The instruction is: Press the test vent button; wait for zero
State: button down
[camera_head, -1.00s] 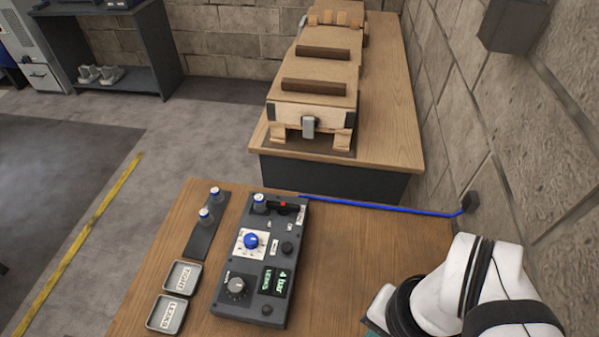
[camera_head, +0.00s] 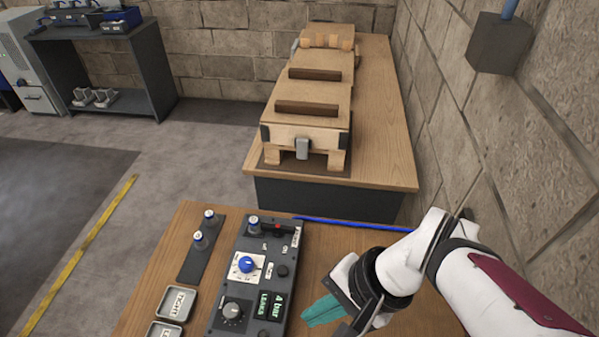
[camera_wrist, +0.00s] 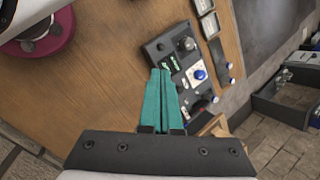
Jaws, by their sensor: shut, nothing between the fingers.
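The dark grey test box (camera_head: 240,318) lies on the wooden bench. It carries a blue knob (camera_head: 246,265) on a white plate, a black dial (camera_head: 232,312) and a lit display (camera_head: 270,304) reading 4 bar and LEAKS. A small dark round button (camera_head: 282,271) sits right of the blue knob. I cannot read which button is the vent. A blue-capped fitting (camera_head: 254,226) stands at the box's far end by a red-tipped part (camera_head: 278,228). My gripper (camera_head: 306,317) is shut and empty, its teal fingers right of the display; the wrist view also shows the box (camera_wrist: 160,49).
A dark strip (camera_head: 190,268) with two blue-capped fittings and two labelled trays (camera_head: 193,291) lie left of the box. A blue hose (camera_head: 335,222) runs right behind it, partly behind my arm. A wooden crate (camera_head: 325,133) stands on a farther table. A block wall is on the right.

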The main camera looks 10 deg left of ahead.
jog(key=w+a+f+m+y, duration=0.1)
jog(key=w+a+m+y, duration=0.1)
jog(key=w+a, duration=0.4)
jog(key=m+t+y, duration=0.1)
jog(key=m+t, duration=0.2)
jog(key=m, duration=0.1)
send_over(287, 271)
notch_tip(287, 271, down, 5)
jog(key=shift+r, duration=0.1)
jog(key=shift+f, duration=4.45)
jog(key=shift+f, duration=0.1)
jog(key=shift+f, duration=0.3)
jog(key=shift+f, duration=0.5)
jog(key=shift+r, duration=0.95)
